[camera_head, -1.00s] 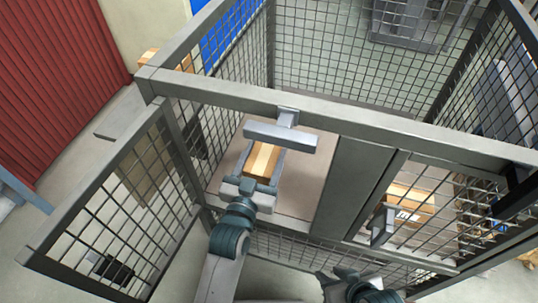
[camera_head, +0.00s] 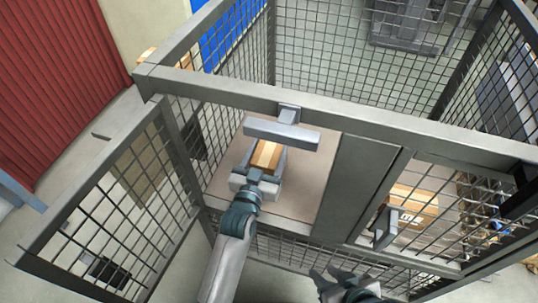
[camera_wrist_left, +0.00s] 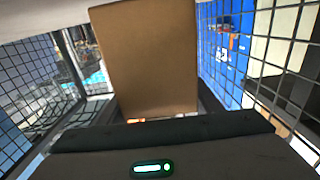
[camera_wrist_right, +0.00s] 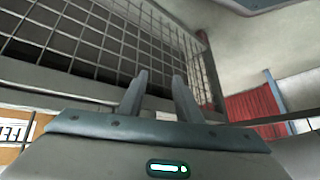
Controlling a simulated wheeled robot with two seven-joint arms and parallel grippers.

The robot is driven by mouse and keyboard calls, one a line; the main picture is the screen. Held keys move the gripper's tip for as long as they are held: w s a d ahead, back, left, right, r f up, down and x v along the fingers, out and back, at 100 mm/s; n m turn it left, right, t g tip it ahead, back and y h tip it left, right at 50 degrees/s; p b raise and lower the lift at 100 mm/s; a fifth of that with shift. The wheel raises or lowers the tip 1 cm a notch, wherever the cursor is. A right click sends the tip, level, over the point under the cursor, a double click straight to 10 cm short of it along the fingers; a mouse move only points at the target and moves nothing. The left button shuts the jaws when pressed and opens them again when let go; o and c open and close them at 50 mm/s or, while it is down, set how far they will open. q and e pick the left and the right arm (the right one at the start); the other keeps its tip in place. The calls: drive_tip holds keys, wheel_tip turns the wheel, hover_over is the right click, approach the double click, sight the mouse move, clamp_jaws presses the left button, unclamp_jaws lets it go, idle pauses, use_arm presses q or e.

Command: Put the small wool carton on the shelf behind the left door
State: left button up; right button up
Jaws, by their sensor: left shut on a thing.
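The small wool carton (camera_head: 267,156), tan with a paler strip, is between the fingers of my left gripper (camera_head: 265,162) inside the caged unit. In the left wrist view the carton (camera_wrist_left: 150,60) fills the upper middle. The brown shelf (camera_head: 304,187) lies beneath; I cannot tell whether the carton touches it. The left door (camera_head: 112,205), a mesh panel, stands open to the left. My right gripper (camera_head: 328,277) is low in front of the unit, outside the mesh; its fingers (camera_wrist_right: 160,92) are apart and empty.
A grey post (camera_head: 355,185) divides off the right bay, where another labelled carton (camera_head: 413,205) sits behind mesh. Shelf surface is free to the carton's right.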

use_arm(q)
wheel_tip(320, 180, down, 2)
drive_tip(key=shift+f, duration=0.25)
use_arm(e)
drive_tip(key=shift+w+a+r, duration=0.3)
drive_tip(key=shift+w+a, duration=0.05)
drive_tip(key=shift+a, duration=0.15)
use_arm(q)
drive_tip(key=o, duration=1.2)
drive_tip(key=shift+f, duration=0.15)
drive_tip(key=shift+o, duration=0.2)
use_arm(e)
drive_tip(key=shift+a, duration=0.15)
